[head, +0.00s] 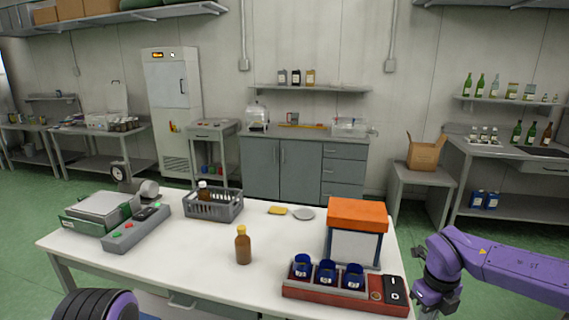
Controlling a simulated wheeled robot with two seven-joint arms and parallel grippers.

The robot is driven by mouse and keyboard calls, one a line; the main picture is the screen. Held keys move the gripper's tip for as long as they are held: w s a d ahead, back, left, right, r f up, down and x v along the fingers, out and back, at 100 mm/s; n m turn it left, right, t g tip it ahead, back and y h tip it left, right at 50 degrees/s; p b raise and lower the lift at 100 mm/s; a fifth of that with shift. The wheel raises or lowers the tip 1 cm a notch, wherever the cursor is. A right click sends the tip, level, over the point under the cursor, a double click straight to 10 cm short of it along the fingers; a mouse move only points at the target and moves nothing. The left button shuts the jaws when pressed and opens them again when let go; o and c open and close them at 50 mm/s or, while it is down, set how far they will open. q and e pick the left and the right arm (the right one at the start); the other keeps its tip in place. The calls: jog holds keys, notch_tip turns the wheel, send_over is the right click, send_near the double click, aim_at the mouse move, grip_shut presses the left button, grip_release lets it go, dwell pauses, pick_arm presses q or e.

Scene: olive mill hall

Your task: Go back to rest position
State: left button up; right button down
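My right arm comes in from the right edge, purple with a dark wrist. My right gripper (436,300) points down beside the table's right end, past the red tray, apart from the table. I see nothing held in it, but its finger gap is too small and dark to read. At the bottom left a dark ribbed part of my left arm with a purple edge shows; my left gripper is outside the view.
The white table (180,255) holds a scale (97,208), a grey basket (226,211), a brown bottle (243,246), an orange-topped box (357,215) and a red tray (300,292) with blue-rimmed cups. A side table with a cardboard box (424,153) stands behind my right arm.

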jog(key=s+a+f+n+t+h+b, duration=0.1)
jog(key=s+f+n+t+h, duration=0.25)
jog(key=f+n, duration=0.45)
jog(key=s+a+f+n+t+h+b, duration=0.2)
jog(key=s+f+n, duration=0.3)
jog(key=f, duration=0.5)
pick_arm(q)
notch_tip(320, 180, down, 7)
jog(key=b, duration=0.4)
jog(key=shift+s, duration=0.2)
pick_arm(e)
jog(key=s+f+n+g+y, duration=0.1)
jog(key=s+f+n, duration=0.5)
jog(key=s, duration=0.5)
jog(key=s+d+f+n+g+y, duration=0.1)
jog(key=s+f+n, duration=0.6)
jog(key=s, duration=0.4)
jog(key=shift+s+f, duration=0.3)
jog(key=shift+f, duration=0.35)
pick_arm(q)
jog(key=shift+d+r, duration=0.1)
